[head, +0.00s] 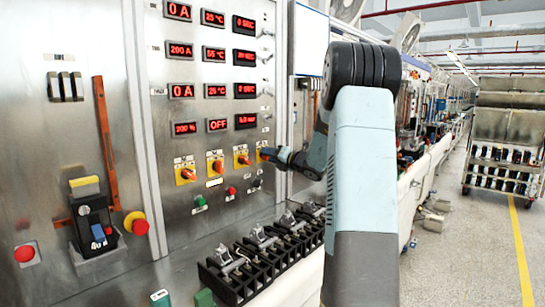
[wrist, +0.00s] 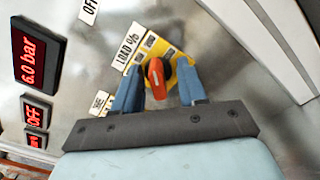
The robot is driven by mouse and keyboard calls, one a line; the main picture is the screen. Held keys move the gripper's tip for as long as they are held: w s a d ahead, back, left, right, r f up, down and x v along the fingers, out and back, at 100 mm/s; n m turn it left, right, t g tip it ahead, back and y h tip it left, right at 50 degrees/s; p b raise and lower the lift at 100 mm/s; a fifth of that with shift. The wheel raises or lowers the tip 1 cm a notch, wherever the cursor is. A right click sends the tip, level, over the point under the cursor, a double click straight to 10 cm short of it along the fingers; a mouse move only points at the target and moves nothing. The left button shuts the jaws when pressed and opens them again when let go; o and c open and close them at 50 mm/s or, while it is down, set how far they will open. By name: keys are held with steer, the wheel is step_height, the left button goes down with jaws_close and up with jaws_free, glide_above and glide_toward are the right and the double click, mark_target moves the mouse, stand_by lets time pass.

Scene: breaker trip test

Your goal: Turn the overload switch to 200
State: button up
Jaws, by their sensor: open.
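The overload switch is a red-orange rotary knob (wrist: 156,78) on a yellow plate (wrist: 148,45), with a label reading "LOAD %" beside it in the wrist view. My gripper (wrist: 160,84) is open, with one blue finger on each side of the knob. I cannot tell whether either finger touches it. The knob's pale pointer line shows, but the scale marks around it are too small to read. In the head view my gripper (head: 271,154) is at the rightmost of a row of yellow-plated knobs and partly hides it.
Other rotary knobs (head: 216,166) sit to the left in the row. Red displays above include one reading 200 % (head: 186,128). Green (head: 200,201) and red (head: 231,190) buttons lie below. Black terminal blocks (head: 262,262) stand on the ledge under the panel.

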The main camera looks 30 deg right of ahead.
steer(key=v, duration=1.3)
steer(key=shift+s, duration=0.4)
steer(key=shift+d, duration=0.1)
steer(key=s+a+n+g+y, duration=0.1)
steer(key=s+a+n+g, duration=0.45)
steer(key=a+n, duration=0.6)
steer(key=s+a+n+g+y, duration=0.1)
steer(key=s+a+n+g, duration=0.55)
steer(key=a, duration=0.85)
steer(key=s+a+f+n+h, duration=0.1)
steer(key=s+n+h, duration=0.7)
steer(key=s+n, duration=1.3)
steer(key=shift+a+f+n+t, duration=0.25)
steer(key=shift+a+n+t, duration=0.1)
steer(key=shift+n, duration=0.65)
